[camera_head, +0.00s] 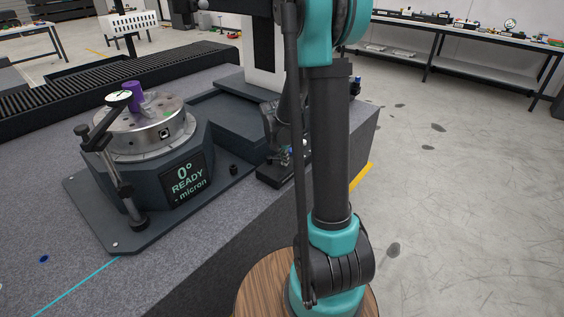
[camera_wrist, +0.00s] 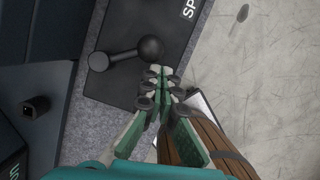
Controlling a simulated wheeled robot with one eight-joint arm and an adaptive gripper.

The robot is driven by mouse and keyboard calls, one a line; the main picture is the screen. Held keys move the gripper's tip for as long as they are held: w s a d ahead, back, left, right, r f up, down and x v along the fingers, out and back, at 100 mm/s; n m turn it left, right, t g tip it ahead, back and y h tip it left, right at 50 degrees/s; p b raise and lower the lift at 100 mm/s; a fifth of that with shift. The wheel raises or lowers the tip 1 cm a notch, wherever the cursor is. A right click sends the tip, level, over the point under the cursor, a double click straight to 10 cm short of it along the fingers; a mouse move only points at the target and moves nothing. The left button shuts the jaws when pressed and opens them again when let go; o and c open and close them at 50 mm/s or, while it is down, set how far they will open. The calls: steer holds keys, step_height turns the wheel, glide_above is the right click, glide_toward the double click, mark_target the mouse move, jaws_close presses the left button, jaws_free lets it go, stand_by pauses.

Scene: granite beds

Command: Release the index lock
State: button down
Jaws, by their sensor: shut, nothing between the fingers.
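The rotary table (camera_head: 145,135) stands to the left with a purple piece (camera_head: 132,89) on top. Its display (camera_head: 187,180) reads "0° READY - micron".
A dial indicator on a stand (camera_head: 127,190) stands before the rotary table. A small black knob (camera_head: 234,169) sits on the table's base, also showing in the wrist view (camera_wrist: 36,106). The granite bed (camera_head: 200,250) has bare room in front. Benches line the back.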

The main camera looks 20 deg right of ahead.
steer(key=shift+w+d, duration=0.2)
stand_by(0.5)
